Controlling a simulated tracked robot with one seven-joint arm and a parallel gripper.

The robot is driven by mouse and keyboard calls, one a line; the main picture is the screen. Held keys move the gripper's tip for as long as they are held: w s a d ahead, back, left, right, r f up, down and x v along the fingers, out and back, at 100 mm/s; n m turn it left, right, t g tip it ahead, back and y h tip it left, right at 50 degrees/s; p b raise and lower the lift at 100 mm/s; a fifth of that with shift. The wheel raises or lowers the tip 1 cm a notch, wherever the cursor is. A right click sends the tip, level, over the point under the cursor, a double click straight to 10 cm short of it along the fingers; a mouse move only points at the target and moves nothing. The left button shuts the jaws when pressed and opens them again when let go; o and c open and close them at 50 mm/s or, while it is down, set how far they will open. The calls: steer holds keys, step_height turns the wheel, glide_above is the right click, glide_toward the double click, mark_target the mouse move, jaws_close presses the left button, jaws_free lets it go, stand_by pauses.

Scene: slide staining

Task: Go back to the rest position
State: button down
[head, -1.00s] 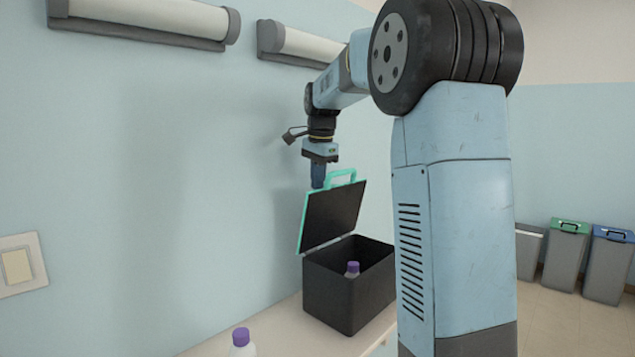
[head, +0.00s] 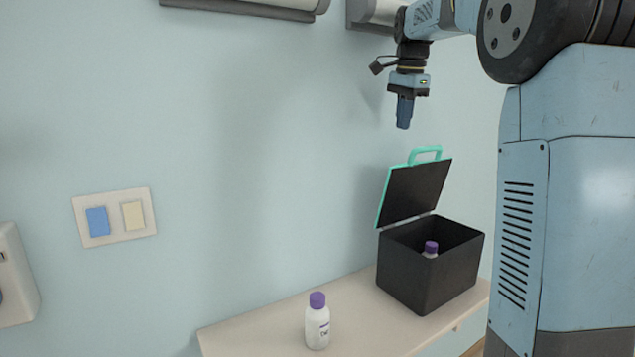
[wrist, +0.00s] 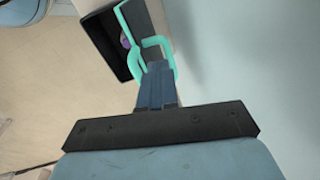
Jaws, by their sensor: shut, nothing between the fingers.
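My gripper (head: 404,112) is shut and empty. It points down in the air above the black box, clear of the lid's handle in the head view. In the wrist view my gripper (wrist: 157,72) shows over the green handle (wrist: 160,46). The black box (head: 415,277) stands on the counter with its lid (head: 413,192) tilted open. The lid has a green edge and a green handle (head: 425,152).
A white bottle with a purple cap (head: 430,250) stands inside the box. Another white bottle (head: 317,325) stands on the counter (head: 255,325) to the left. A switch plate (head: 115,217) is on the wall. Air left of my gripper is free.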

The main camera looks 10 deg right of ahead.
steer(key=s+a+f+n+t, duration=0.1)
steer(key=s+a+f+n, duration=0.15)
steer(key=s, duration=0.35)
steer(key=s+a+f+n, duration=0.1)
steer(key=s+f+n, duration=0.15)
steer(key=s, duration=0.35)
steer(key=s+a+f+n+t, duration=0.1)
steer(key=s+a+n, duration=0.15)
steer(key=s, duration=0.35)
steer(key=s+a+f+n+t, duration=0.1)
steer(key=s+f+n, duration=0.6)
steer(key=s+f, duration=0.7)
steer(key=shift+s+t, duration=0.4)
steer(key=shift+a, duration=0.1)
